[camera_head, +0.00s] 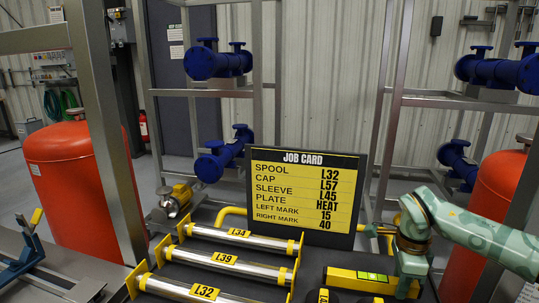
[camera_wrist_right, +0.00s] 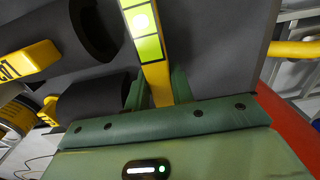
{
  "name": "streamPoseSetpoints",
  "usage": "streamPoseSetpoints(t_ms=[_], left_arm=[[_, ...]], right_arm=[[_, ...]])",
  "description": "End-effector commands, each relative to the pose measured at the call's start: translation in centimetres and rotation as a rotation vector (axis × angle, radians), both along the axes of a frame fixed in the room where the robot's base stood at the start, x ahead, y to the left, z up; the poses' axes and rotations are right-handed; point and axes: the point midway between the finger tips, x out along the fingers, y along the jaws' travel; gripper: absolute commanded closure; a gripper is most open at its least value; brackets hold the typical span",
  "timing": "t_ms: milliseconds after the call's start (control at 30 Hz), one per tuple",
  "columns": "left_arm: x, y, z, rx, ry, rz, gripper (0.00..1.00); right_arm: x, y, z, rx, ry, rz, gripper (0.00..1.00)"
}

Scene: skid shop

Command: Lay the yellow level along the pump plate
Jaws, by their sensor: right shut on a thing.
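The yellow level (camera_head: 348,280) is a bar with a green vial window, low and right of centre in the head view. My right gripper (camera_head: 406,288) is at its right end. In the right wrist view the level (camera_wrist_right: 154,72) runs between the two green fingers of the gripper (camera_wrist_right: 160,92), which is shut on it. Whether the level touches the dark surface below it, I cannot tell. I cannot pick out the pump plate for certain. My left gripper is not in view.
The job card (camera_head: 303,190) stands upright behind the level. Silver spools with yellow tags L34 (camera_head: 239,233), L39 (camera_head: 223,258) and L32 (camera_head: 204,292) lie to the left. A red tank (camera_head: 75,180) stands at left. Blue pipe fittings (camera_head: 217,62) sit on metal frames behind.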

Motion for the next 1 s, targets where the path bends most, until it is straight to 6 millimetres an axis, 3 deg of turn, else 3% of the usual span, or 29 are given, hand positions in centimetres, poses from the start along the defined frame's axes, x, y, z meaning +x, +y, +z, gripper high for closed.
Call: streamPoseSetpoints(t_ms=[500, 1000], left_arm=[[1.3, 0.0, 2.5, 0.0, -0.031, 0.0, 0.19], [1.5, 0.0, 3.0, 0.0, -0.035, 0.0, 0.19]], right_arm=[[0.0, 0.0, 4.0, 0.0, -0.004, 0.001, 0.97], [-0.2, 0.3, 4.9, 0.002, -0.004, 0.035, 0.97]])
